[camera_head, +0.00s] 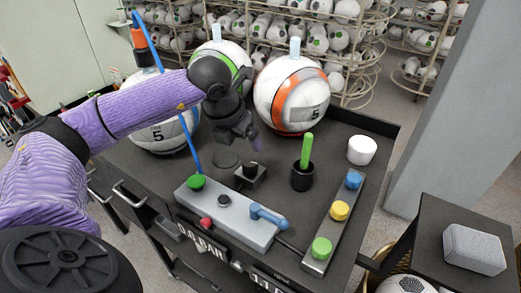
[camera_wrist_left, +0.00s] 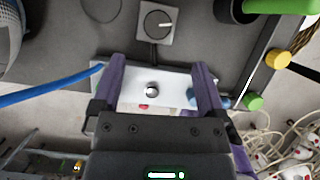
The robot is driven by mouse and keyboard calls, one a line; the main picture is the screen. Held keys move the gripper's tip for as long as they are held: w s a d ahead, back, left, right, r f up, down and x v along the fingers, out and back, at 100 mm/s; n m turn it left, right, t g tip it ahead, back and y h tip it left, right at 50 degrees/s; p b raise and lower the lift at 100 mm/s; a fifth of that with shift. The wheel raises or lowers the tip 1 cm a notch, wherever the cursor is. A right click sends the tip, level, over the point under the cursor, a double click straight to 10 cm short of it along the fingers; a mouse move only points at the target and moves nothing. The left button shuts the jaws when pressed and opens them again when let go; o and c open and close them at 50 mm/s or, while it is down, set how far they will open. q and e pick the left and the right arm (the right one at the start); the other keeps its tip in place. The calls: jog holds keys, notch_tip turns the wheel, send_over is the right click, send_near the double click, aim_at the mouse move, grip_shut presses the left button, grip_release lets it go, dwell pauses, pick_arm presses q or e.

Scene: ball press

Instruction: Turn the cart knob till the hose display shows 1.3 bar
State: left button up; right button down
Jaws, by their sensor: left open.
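The cart knob (camera_head: 250,170) is a small black knob on a square base on the dark cart top. In the left wrist view the knob (camera_wrist_left: 158,24) is round with a white pointer line, on a grey plate. My left gripper (camera_head: 256,146) is just above and behind it, open and empty, not touching it. In the left wrist view its fingers (camera_wrist_left: 157,82) are spread over the grey box, with the knob beyond them. One display (camera_head: 200,241) on the cart front reads 0.6 BAR. Another display (camera_head: 268,282) starts with 1.1, and its rest is cut off. My right gripper is not in view.
A grey box (camera_head: 228,217) with green, black and red buttons and a blue lever lies in front of the knob. A black cup (camera_head: 301,178) with a green stick stands right of it. Balls (camera_head: 291,92) stand behind. A blue hose (camera_head: 180,112) rises at left.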

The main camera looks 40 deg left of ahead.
aim_at(250, 162)
pick_arm(q)
jog(key=x, duration=0.9)
jog(key=shift+s+a+f+b, duration=0.1)
jog(key=shift+a+f+b, duration=0.05)
jog(key=shift+f+b, duration=0.25)
jog(key=shift+r, duration=0.1)
grip_shut()
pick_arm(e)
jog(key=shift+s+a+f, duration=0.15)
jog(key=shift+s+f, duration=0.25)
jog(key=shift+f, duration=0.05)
